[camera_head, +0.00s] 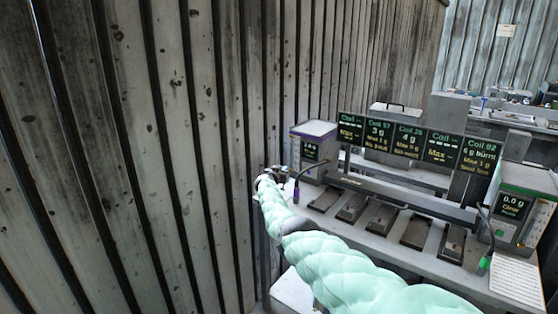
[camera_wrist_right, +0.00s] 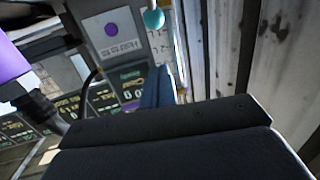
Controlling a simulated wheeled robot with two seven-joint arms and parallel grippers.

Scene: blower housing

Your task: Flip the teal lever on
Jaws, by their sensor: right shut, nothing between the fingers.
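The teal lever's round knob (camera_wrist_right: 153,18) shows at the top of the right wrist view, on a pale stem beside a grey panel with a purple dot (camera_wrist_right: 110,28). Its full stem and on or off position cannot be told. My right gripper (camera_head: 275,172) is at the left end of the bench in the head view, close beside the purple-topped unit (camera_head: 316,129). It is shut and empty. In the right wrist view its blue fingertips (camera_wrist_right: 155,88) appear below the knob, apart from it in the picture. The lever is not discernible in the head view. My left gripper is not in view.
A bench (camera_head: 375,225) with several dark trays and a row of display screens (camera_head: 409,138) stretches to the right. A green-topped unit (camera_head: 523,205) stands at its right end. A corrugated wall (camera_head: 130,150) rises close on the left of my right arm.

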